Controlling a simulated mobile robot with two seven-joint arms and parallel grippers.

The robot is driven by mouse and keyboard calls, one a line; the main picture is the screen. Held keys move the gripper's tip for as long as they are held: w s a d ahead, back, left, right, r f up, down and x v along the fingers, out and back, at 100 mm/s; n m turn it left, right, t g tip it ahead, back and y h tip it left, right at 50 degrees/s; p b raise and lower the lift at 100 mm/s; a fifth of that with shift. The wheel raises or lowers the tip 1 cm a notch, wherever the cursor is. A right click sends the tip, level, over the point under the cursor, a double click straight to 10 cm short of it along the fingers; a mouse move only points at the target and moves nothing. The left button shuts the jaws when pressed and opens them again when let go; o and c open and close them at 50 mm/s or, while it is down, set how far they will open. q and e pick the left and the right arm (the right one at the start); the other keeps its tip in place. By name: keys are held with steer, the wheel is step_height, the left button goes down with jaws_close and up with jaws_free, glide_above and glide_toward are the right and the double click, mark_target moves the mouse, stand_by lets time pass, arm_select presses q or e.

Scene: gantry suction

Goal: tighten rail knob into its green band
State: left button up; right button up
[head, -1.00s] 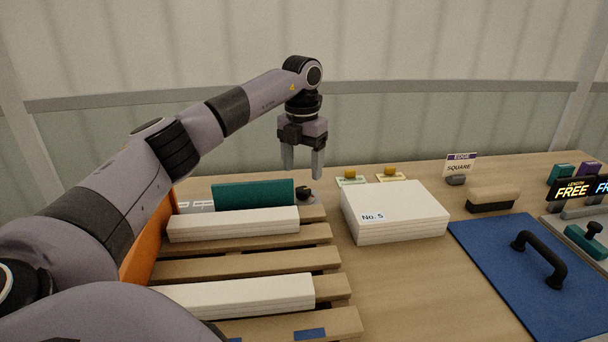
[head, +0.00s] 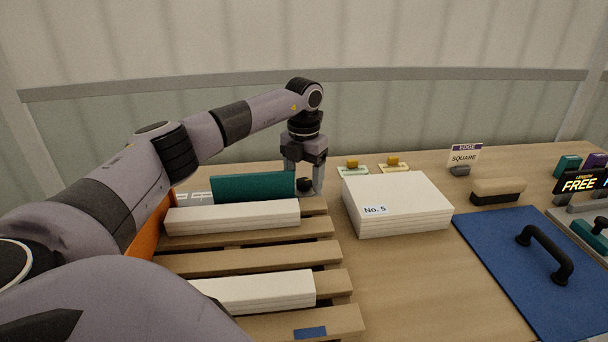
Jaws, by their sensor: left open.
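The rail knob (head: 304,185) is a small black knob at the right end of the teal rail block (head: 253,187), at the back of the pallet. My left gripper (head: 304,190) points straight down over it with its fingers apart, one on each side of the knob. I cannot tell whether the fingers touch it. No green band on the knob can be made out at this size. My right gripper is not in view.
A wooden pallet (head: 290,261) carries white stacks. A white block marked No. 5 (head: 405,198) stands to the right. Further right are a blue mat (head: 500,265) with a black handle (head: 545,253), a brush (head: 498,190) and an EDGE SQUARE sign (head: 464,154).

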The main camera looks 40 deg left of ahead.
arm_select(q)
steer(key=c, duration=1.1)
steer(key=shift+o, duration=0.2)
steer(key=shift+r+m+p, duration=0.15)
steer(key=shift+m+p, duration=0.7)
steer(key=shift+m, duration=0.45)
steer(key=shift+w+m+p, duration=0.1)
steer(key=shift+m+p, duration=0.45)
steer(key=shift+m, duration=1.15)
steer(key=o, duration=1.1)
steer(key=shift+c, duration=0.2)
